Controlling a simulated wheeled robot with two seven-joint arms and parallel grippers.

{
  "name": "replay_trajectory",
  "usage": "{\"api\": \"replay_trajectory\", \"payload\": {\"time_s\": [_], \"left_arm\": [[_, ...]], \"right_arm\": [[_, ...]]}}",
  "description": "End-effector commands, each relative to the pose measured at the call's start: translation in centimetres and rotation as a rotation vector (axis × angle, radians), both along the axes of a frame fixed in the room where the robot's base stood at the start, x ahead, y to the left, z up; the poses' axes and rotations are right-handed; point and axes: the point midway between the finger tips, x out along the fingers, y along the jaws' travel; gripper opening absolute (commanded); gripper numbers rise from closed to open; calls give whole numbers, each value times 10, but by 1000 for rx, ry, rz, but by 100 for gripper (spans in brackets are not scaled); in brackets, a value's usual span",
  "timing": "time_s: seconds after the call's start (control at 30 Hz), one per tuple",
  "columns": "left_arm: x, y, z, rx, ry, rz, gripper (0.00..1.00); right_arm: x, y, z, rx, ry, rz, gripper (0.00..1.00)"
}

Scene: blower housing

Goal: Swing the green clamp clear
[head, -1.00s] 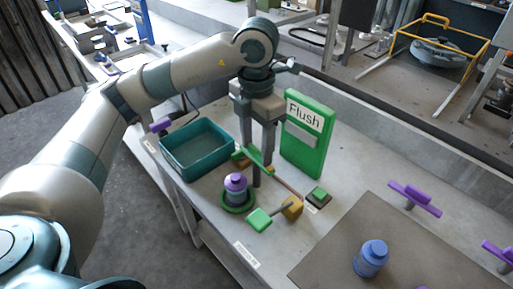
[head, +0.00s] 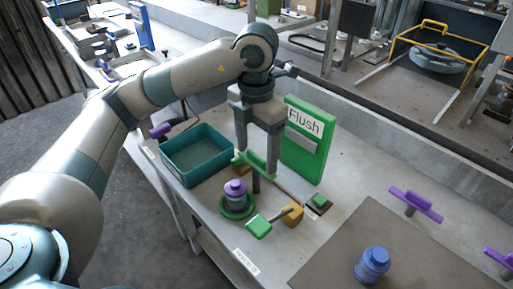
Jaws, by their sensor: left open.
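The green clamp (head: 252,161) is a green bar on a short dark post, behind the purple-topped jar (head: 236,192). The jar stands in a round green holder (head: 236,212). My left gripper (head: 257,156) points down over the clamp. Its fingers are spread, one towards each end of the bar. I cannot tell whether they touch it. My right gripper is out of view.
A teal bin (head: 198,158) stands left of the clamp. A green "Flush" panel (head: 304,145) stands upright close behind it on the right. A blue jar (head: 373,264) and a purple T-shaped clamp (head: 416,204) are farther right. The bench between is mostly clear.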

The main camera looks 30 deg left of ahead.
Motion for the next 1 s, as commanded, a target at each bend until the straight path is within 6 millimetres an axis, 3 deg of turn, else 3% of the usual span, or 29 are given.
{"api": "replay_trajectory", "payload": {"time_s": [0.37,1.0], "left_arm": [[1,0,17,0,-2,0,69],[1,0,112,0,-3,1,69]], "right_arm": [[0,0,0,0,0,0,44],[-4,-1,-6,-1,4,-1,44]]}}
